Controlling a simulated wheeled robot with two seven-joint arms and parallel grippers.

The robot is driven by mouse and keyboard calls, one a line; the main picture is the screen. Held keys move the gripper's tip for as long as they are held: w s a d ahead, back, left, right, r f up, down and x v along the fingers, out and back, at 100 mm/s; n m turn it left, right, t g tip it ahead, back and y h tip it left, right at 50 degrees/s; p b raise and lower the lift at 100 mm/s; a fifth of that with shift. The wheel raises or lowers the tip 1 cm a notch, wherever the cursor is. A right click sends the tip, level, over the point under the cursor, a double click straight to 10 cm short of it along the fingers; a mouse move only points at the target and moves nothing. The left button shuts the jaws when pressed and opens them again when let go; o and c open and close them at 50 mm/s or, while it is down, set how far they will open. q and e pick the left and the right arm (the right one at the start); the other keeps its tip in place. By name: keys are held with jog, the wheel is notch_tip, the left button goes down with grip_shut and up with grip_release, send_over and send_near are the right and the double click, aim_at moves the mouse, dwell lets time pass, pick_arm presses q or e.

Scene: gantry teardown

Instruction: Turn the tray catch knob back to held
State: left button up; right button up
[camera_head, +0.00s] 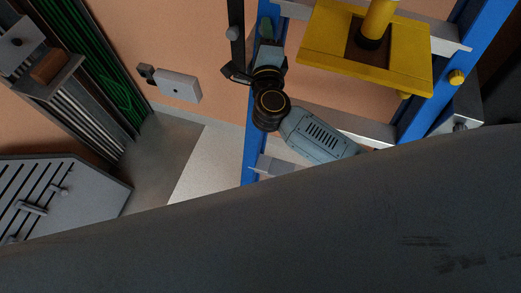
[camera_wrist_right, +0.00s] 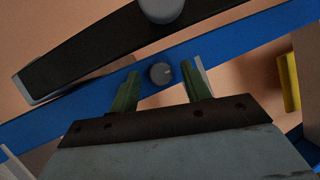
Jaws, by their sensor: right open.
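A small round dark grey knob (camera_wrist_right: 160,73) sits on the blue post (camera_wrist_right: 60,119) in the right wrist view, with a small light mark near its edge. I take it as the tray catch knob. My right gripper (camera_wrist_right: 163,80) is open, its green fingers on either side of the knob with gaps showing. Whether the fingertips reach its depth I cannot tell. In the head view my right gripper (camera_head: 265,27) is at the left blue post, and it hides the knob there. The yellow tray (camera_head: 316,42) stands right of it. My left gripper is out of view.
A dark bar (camera_head: 237,58) with a grey ball knob (camera_head: 234,33) runs close left of the gripper. A brass-coloured knob (camera_head: 456,77) is on the right blue post. A grey wall box (camera_head: 178,86) and green cables (camera_head: 95,60) are at the left.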

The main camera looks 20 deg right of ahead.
jog(key=s+a+f+m+t+h+b, duration=0.1)
jog(key=s+a+f+m+b, duration=0.15)
jog(key=s+b, duration=0.3)
jog(key=s+a+f+m+h+b, duration=0.1)
jog(key=s+f+m+b, duration=0.2)
jog(key=s, duration=0.4)
notch_tip(320, 180, down, 29)
jog(key=n+g+y+b, duration=0.2)
jog(key=n+y, duration=0.7)
jog(key=n, duration=1.1)
jog(key=shift+w+a+r+g+y+b, duration=0.25)
jog(key=shift+w+b, duration=0.2)
jog(key=shift+b, duration=0.75)
jog(key=shift+f+n, duration=0.15)
jog(key=shift+n, duration=0.1)
